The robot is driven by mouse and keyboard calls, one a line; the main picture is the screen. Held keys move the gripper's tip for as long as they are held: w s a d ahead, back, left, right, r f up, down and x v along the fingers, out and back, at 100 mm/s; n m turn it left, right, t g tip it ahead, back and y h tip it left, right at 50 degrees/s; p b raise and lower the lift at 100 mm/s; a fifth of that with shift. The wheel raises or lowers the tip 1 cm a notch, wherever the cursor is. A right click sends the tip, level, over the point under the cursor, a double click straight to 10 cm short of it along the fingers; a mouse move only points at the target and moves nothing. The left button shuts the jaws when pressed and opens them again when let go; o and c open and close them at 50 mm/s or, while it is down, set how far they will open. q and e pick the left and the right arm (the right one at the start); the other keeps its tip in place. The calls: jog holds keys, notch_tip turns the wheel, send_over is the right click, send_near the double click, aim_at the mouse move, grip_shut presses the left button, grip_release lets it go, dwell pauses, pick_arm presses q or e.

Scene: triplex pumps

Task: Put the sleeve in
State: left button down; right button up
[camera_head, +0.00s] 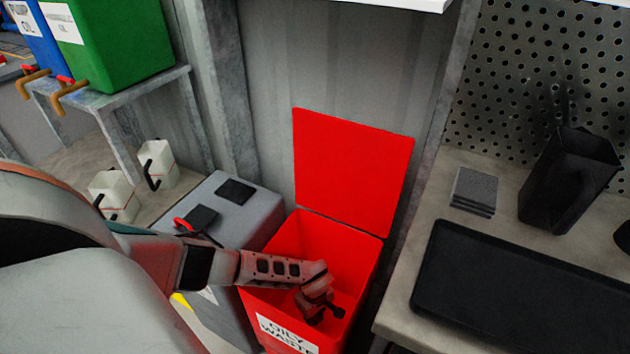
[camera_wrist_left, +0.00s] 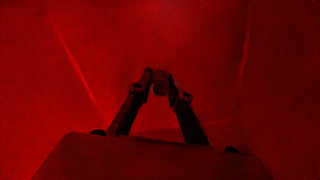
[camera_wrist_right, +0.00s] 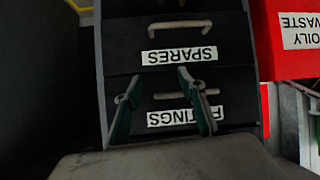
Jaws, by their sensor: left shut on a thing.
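My left gripper (camera_head: 322,312) is lowered inside the open red bin (camera_head: 360,245), which has a label reading oily waste. In the left wrist view its fingers (camera_wrist_left: 160,86) are close together on a small, round, dark thing, the sleeve (camera_wrist_left: 160,88). The red light hides its true colour and most of its shape. The bin's red walls fill that view. My right gripper (camera_wrist_right: 165,85) is open and empty, in front of dark drawers (camera_wrist_right: 225,55) labelled spares and fittings, which show upside down.
The bin's red lid (camera_head: 352,165) stands up at the back. A grey bin (camera_head: 245,205) stands left of it. A bench with a black tray (camera_head: 520,290), a black holder (camera_head: 570,180) and a grey stack (camera_head: 474,190) is at the right. Green (camera_head: 115,40) and blue containers stand upper left.

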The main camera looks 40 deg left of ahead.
aim_at(314, 317)
pick_arm(q)
jog(key=c, duration=1.9)
grip_release()
jog(key=shift+f, duration=0.15)
pick_arm(e)
jog(key=shift+s+f, duration=0.2)
pick_arm(q)
jog(key=shift+r, duration=0.2)
jog(key=r, duration=0.1)
jog(key=r+p, duration=0.2)
jog(key=r, duration=0.1)
jog(key=shift+w+r, duration=0.1)
jog(key=shift+w, duration=0.25)
notch_tip(314, 317, up, 4)
jog(key=shift+f+p, duration=0.2)
jog(key=shift+p, duration=0.6)
jog(key=r+p, duration=0.1)
jog(key=r, duration=0.1)
jog(key=s+r, duration=0.1)
jog(key=r, duration=0.1)
jog(key=shift+r+p, duration=0.1)
jog(key=shift+p, duration=0.3)
pick_arm(e)
jog(key=d, duration=0.2)
jog(key=s+d, duration=0.1)
jog(key=shift+s+f+g+h, duration=0.1)
jog(key=shift+f+g+h, duration=0.3)
